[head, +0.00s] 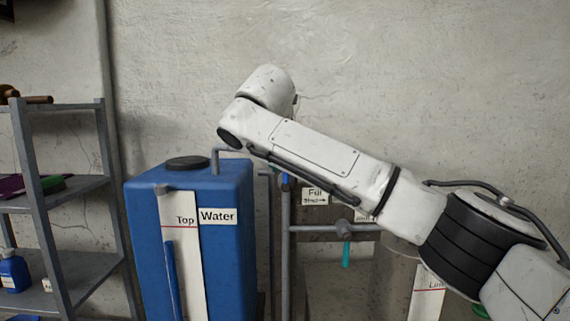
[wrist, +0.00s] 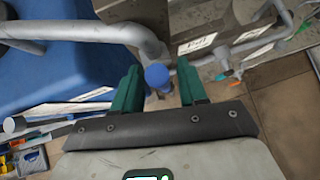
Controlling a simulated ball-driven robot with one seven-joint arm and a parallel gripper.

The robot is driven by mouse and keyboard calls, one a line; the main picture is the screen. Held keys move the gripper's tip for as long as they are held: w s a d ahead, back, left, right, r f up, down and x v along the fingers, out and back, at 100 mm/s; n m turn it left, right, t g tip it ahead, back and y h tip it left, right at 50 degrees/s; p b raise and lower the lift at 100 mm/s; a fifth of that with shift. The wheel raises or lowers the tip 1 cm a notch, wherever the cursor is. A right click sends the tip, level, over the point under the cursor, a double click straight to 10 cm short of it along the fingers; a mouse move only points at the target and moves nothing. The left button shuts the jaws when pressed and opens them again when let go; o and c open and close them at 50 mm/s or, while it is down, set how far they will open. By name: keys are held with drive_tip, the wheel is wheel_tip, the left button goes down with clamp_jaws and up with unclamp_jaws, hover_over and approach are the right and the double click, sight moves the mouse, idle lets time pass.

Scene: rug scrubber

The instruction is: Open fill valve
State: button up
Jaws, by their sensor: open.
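A small blue valve handle (wrist: 157,76) shows in the wrist view, next to grey pipework. In the head view a bit of blue (head: 285,181) shows on the pipe just left of a white label reading "Fill" and "Shut" with an arrow (head: 315,196). My gripper (wrist: 159,68) is open, with one green finger on each side of the blue handle in the wrist view. I cannot tell whether the fingers touch it. In the head view my gripper is hidden behind my arm.
A blue tank (head: 230,260) marked "Water" stands left of the pipes. A teal handle (head: 346,254) hangs from the horizontal pipe (head: 320,228). A grey shelf (head: 75,195) stands at the far left. The wall above is clear.

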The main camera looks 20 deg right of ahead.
drive_tip(key=shift+s+r, duration=0.1)
drive_tip(key=b+v, duration=0.3)
drive_tip(key=v, duration=0.7)
drive_tip(key=shift+s+a+r, duration=0.15)
drive_tip(key=shift+s+a, duration=0.05)
drive_tip(key=p+v, duration=0.2)
drive_tip(key=v, duration=0.7)
drive_tip(key=shift+p, duration=0.4)
drive_tip(key=shift+w, duration=0.1)
